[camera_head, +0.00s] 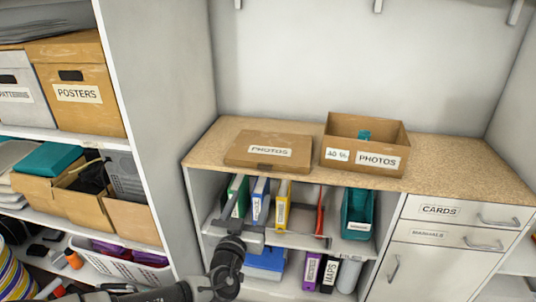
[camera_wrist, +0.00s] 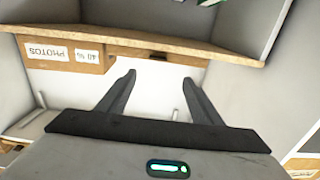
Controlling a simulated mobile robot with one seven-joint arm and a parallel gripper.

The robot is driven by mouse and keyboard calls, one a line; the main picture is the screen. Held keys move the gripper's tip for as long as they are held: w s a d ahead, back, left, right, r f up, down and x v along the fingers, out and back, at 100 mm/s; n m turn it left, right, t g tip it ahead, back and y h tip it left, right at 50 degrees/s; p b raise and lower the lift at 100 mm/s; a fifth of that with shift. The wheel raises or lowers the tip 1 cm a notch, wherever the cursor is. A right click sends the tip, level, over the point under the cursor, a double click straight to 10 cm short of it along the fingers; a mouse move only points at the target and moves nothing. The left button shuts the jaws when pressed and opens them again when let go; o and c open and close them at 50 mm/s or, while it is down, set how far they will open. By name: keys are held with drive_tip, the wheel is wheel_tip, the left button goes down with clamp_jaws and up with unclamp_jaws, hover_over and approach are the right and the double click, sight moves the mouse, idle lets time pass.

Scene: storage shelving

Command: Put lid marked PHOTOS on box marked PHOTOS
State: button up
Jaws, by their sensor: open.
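The brown cardboard lid marked PHOTOS (camera_head: 240,153) lies flat on the wooden counter, left of the box. The open brown box marked PHOTOS (camera_head: 393,172) stands upright on the counter, with something teal inside and a 40 % label on its front. In the wrist view, the picture is upside down; the box (camera_wrist: 93,67) is at upper left and the lid's edge (camera_wrist: 125,49) is beyond my fingertips. My gripper (camera_wrist: 159,76) is open and empty. In the head view, my gripper (camera_head: 254,205) is in front of the shelves below the lid, apart from it.
The counter (camera_head: 450,155) has free room right of the box. Under it, shelves hold binders (camera_head: 260,200) and a teal holder (camera_head: 356,212); drawers marked CARDS (camera_head: 465,214) are at right. A white upright panel (camera_head: 160,120) separates the left shelves, which hold a POSTERS box (camera_head: 85,110).

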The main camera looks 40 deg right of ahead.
drive_tip(key=d+f+b, duration=0.1)
drive_tip(key=b, duration=0.4)
approach(265, 164)
drive_tip(key=shift+x, duration=3.1)
drive_tip(key=shift+s, duration=0.1)
drive_tip(key=c, duration=1.2)
